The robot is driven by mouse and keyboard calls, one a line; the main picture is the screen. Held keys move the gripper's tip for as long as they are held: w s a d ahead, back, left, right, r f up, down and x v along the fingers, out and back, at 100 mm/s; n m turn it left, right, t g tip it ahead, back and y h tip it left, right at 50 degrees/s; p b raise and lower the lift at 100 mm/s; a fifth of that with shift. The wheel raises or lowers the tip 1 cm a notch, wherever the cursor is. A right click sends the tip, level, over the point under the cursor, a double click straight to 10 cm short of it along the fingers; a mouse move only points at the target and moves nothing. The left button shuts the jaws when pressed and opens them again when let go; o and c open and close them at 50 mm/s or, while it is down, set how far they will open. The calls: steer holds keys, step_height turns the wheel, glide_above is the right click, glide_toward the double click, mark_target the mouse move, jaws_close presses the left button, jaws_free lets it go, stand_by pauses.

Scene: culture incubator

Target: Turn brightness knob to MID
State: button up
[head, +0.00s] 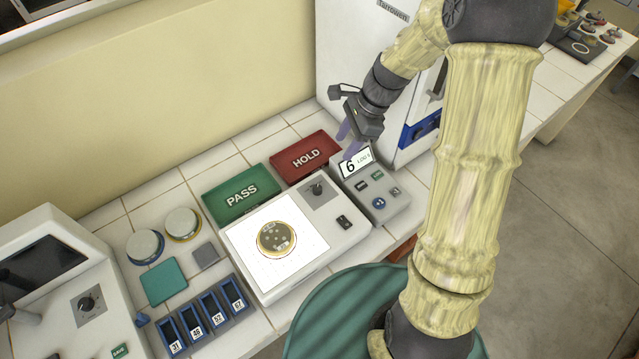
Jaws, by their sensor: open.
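A black knob (317,188) sits on a grey square plate at the back right of the white light box (345,233); this appears to be the brightness knob. Its marks are too small to read, so I cannot tell its setting. My gripper (348,140) is open, its purple fingers pointing down. In the picture it is above and to the right of the knob, near the HOLD tray and the counter display, apart from the knob. Nothing shows between the fingers.
A dish (277,239) lies on the lit panel. Behind are a green PASS tray (241,193) and red HOLD tray (306,156). A counter (378,196) reading 6 stands right. Another device with a knob (87,303) is left. A white incubator (365,55) stands behind my arm.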

mark_target(317, 188)
steer(key=shift+f, duration=0.1)
steer(key=p+x, duration=0.3)
steer(key=x, duration=1.4)
steer(key=shift+f, duration=0.1)
steer(key=c, duration=1)
